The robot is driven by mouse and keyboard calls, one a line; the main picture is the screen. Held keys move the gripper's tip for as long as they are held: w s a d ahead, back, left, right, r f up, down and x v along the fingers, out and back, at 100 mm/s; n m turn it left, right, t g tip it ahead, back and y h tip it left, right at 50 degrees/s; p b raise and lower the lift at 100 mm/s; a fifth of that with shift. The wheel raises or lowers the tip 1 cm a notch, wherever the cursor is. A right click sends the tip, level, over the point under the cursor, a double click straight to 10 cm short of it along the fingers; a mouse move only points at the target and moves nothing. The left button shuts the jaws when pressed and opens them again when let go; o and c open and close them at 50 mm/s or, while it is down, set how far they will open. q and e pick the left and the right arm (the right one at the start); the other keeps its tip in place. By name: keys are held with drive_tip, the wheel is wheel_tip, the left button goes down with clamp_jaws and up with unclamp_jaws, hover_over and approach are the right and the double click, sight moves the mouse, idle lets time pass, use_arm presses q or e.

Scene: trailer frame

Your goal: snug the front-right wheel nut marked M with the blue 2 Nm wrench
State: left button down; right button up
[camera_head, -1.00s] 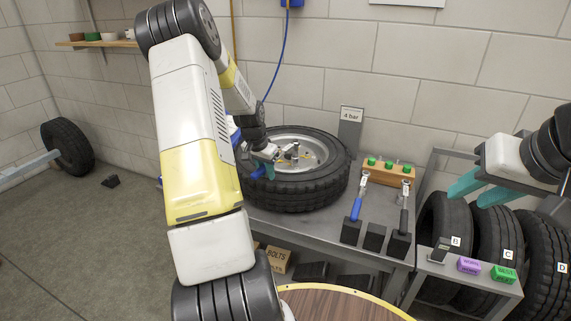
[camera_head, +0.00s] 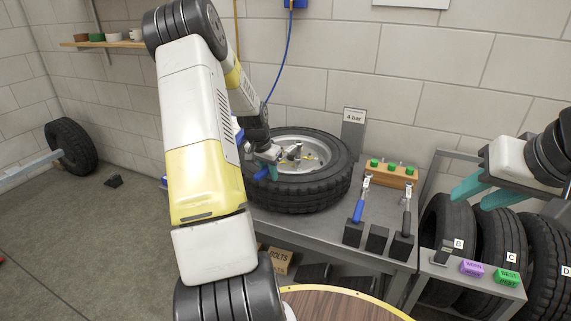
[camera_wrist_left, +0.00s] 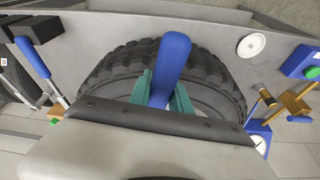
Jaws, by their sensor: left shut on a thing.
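My left gripper (camera_head: 264,164) is over the left part of the wheel (camera_head: 312,195), which lies flat on the grey bench. It is shut on a blue-handled tool, whose handle (camera_wrist_left: 170,62) stands between the teal fingers in the left wrist view. The tool's far end and any marking on it are hidden. Another blue-handled wrench (camera_head: 360,208) rests in a black holder at the right of the bench. The hub's nuts are small, and the letter M cannot be read. My right gripper (camera_head: 482,191) is open and empty, above the tyre rack.
A dark-handled wrench (camera_head: 407,216) rests in a black holder, with an empty holder (camera_head: 376,239) between the two wrenches. A wooden block with green-topped pieces (camera_head: 391,173) and a "4 bar" sign (camera_head: 353,130) stand behind. Tyres (camera_head: 498,246) stand in the rack at right.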

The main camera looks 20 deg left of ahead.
use_arm(q)
drive_tip(key=shift+w+a+m, duration=0.2)
drive_tip(key=shift+a+m, duration=0.25)
drive_tip(key=shift+a, duration=0.3)
drive_tip(key=shift+w+a+m, duration=0.2)
drive_tip(key=shift+a+m, duration=0.25)
drive_tip(key=shift+a, duration=0.3)
drive_tip(key=shift+a, duration=0.1)
drive_tip(key=shift+w+a+m+h, duration=0.25)
drive_tip(key=shift+w+a+m, duration=0.15)
drive_tip(key=shift+a, duration=0.3)
drive_tip(key=shift+w+a+m+h, duration=0.25)
drive_tip(key=shift+a+m, duration=0.25)
drive_tip(key=shift+a, duration=0.15)
